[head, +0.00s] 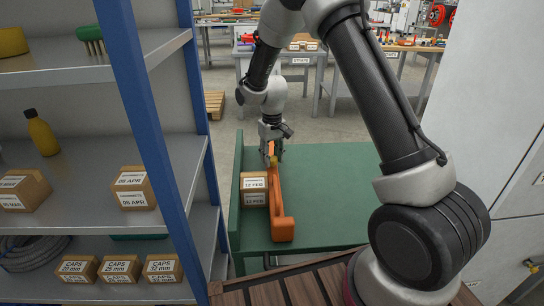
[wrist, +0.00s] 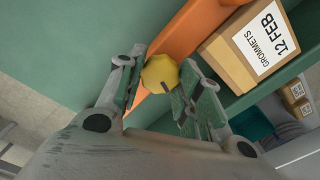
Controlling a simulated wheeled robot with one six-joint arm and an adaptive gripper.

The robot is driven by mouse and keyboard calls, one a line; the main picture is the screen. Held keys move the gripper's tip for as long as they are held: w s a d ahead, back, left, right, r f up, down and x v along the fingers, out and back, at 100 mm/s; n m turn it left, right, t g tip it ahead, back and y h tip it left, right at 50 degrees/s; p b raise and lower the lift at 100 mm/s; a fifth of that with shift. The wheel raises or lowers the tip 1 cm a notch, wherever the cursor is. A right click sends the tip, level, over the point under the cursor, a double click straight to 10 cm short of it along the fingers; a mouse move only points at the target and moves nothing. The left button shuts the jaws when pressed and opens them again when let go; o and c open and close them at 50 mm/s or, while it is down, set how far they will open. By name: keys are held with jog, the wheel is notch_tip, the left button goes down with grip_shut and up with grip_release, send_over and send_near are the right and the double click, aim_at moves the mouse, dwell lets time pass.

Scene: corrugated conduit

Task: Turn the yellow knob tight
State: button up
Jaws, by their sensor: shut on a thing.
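The yellow knob (wrist: 160,73) sits on an orange clamp-like tool (wrist: 190,32), in the wrist view's middle. It has a dark mark on its face. My gripper (wrist: 158,84) has one finger on each side of the knob and is shut on it. In the head view, my gripper (head: 272,146) points down over the far end of the orange tool (head: 280,205), which lies along the green table. The knob (head: 272,160) shows there only as a small yellow patch. How tight the knob is cannot be told.
A blue-posted shelf (head: 150,110) with boxes stands at the left. A pale cabinet (head: 490,100) stands at the right. The table's right part is clear.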

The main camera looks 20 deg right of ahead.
aim_at(272, 158)
jog(key=m, duration=1.3)
jog(key=shift+m, duration=0.4)
dwell(0.4)
jog(key=o, duration=1.1)
jog(key=shift+c, duration=0.2)
notch_tip(272, 158, up, 12)
